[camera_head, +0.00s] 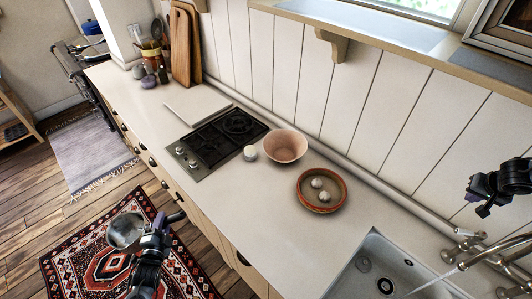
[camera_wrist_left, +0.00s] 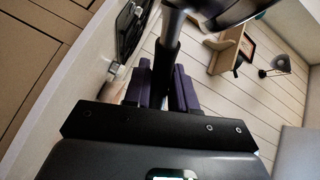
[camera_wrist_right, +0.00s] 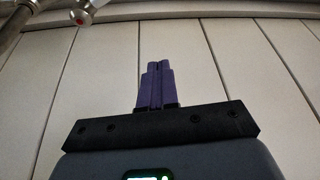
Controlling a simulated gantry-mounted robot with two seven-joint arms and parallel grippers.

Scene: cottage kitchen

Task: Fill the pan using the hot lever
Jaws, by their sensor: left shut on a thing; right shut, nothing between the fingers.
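My left gripper (camera_head: 158,228) is shut on the handle of the metal pan (camera_head: 126,231), holding it above the floor left of the counter. The handle (camera_wrist_left: 166,60) runs between the purple fingers in the left wrist view. My right gripper (camera_head: 480,203) is shut and empty, in the air above the tap (camera_head: 490,256). A thin, pale stream of water (camera_head: 436,281) runs from the spout into the sink (camera_head: 345,286). In the right wrist view, a red-marked tap lever (camera_wrist_right: 86,17) shows at the upper left, apart from the shut fingers (camera_wrist_right: 156,85).
A terracotta dish (camera_head: 323,207) with garlic-like bulbs, a pink bowl (camera_head: 285,147) and a black hob (camera_head: 222,136) stand on the counter. The counter between dish and front edge is clear. The counter edge lies between pan and sink.

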